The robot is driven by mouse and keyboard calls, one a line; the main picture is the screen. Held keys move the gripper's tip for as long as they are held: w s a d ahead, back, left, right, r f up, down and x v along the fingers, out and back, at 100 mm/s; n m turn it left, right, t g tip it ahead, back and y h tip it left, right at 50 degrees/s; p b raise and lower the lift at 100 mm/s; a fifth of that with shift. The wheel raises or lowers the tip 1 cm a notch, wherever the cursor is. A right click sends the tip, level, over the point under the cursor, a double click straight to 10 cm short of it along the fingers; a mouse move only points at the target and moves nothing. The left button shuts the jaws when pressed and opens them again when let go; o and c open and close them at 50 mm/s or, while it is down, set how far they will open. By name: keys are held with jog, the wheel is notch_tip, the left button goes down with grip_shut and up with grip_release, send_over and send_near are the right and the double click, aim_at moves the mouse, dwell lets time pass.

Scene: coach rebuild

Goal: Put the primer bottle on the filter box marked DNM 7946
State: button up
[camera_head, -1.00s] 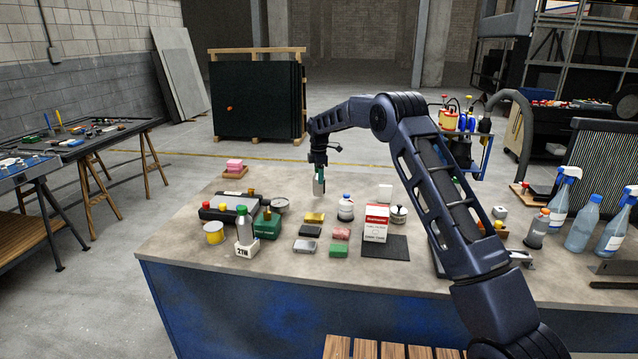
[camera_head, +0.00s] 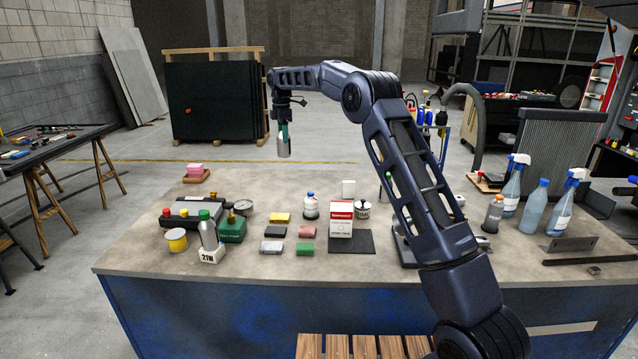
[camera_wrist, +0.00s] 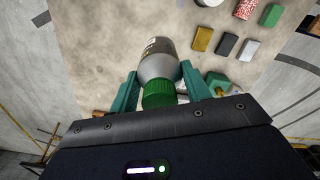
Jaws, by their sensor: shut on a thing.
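A grey bottle with a green cap (camera_head: 284,148) hangs in my gripper (camera_head: 283,131), above the far edge of the workbench, clear of its top. In the wrist view the teal fingers of my gripper (camera_wrist: 158,74) close on both sides of the bottle (camera_wrist: 158,50) near its green cap. Its label is too small to read. A red and white box (camera_head: 341,219) stands upright on the bench by a dark mat, to the right of and nearer than my gripper. Its marking is not legible, so I cannot confirm DNM 7946.
Another green-capped bottle (camera_head: 208,231) stands in a white holder at the front left. Several small coloured blocks, a white bottle with a blue cap (camera_head: 310,206) and a round can (camera_head: 362,209) stand near the box. Spray bottles (camera_head: 512,187) stand at the right.

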jog(key=s+d+r, duration=0.5)
jog(key=s+d, duration=0.6)
jog(key=s+d+r, duration=0.5)
jog(key=s+d, duration=0.5)
jog(key=d, duration=0.2)
jog(key=shift+n, duration=0.3)
notch_tip(320, 180, down, 20)
jog(key=shift+s+a+r, duration=0.1)
jog(key=shift+s+r, duration=0.05)
jog(key=shift+r, duration=0.1)
jog(key=shift+f, duration=0.15)
jog(key=o, duration=1.2)
jog(key=shift+c, duration=0.2)
notch_tip(320, 180, up, 12)
jog(key=shift+r, duration=0.2)
